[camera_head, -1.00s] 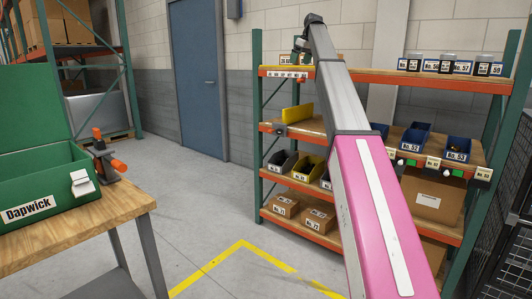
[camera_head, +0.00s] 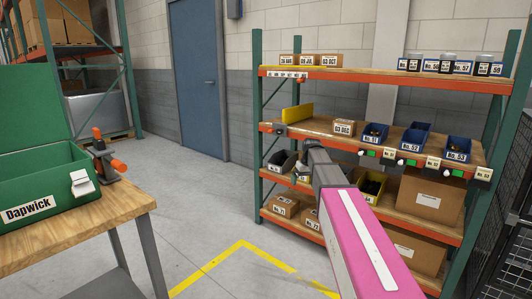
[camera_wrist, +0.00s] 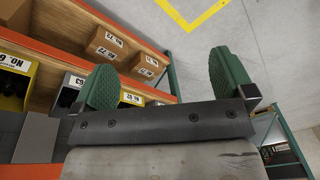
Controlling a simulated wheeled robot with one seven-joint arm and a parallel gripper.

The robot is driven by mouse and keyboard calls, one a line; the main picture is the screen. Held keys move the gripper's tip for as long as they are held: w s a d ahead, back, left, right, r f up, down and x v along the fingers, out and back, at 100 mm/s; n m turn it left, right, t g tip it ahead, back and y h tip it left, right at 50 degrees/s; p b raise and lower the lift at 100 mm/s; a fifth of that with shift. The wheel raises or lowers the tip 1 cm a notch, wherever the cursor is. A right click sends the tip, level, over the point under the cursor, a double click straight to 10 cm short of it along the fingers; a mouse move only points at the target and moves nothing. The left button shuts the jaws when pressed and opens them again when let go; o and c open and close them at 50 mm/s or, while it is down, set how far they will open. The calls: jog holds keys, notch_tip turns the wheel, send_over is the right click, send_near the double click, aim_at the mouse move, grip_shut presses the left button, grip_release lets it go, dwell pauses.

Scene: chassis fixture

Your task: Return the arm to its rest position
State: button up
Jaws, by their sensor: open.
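My arm, pink and grey, reaches from the bottom right of the head view toward the shelf rack (camera_head: 340,72). Its end is low, in front of the shelf of bins. My gripper (camera_wrist: 165,80) shows in the wrist view with its two green finger pads wide apart. Nothing is between the pads. In the head view the gripper (camera_head: 302,174) is small and partly hidden, near a black bin (camera_head: 283,162). In the wrist view, labelled cardboard boxes (camera_wrist: 108,43) on the rack's lower shelf and the floor lie beyond the fingers.
A wooden workbench (camera_head: 118,207) with an open green Dapwick box (camera_head: 40,197) stands at the left. Blue bins (camera_head: 411,141) stand on the middle shelf. A mesh fence (camera_head: 505,215) bounds the right. Floor between bench and rack is clear.

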jog(key=s+f+m, duration=0.1)
jog(key=s+f, duration=0.5)
jog(key=s, duration=0.4)
jog(key=s+d+f+m+h, duration=0.1)
jog(key=s+f, duration=0.6)
jog(key=s, duration=0.3)
jog(key=s+f+m+g, duration=0.1)
jog(key=s+f, duration=0.6)
jog(key=s, duration=0.2)
jog(key=shift+s+d, duration=0.15)
jog(key=shift+s, duration=0.25)
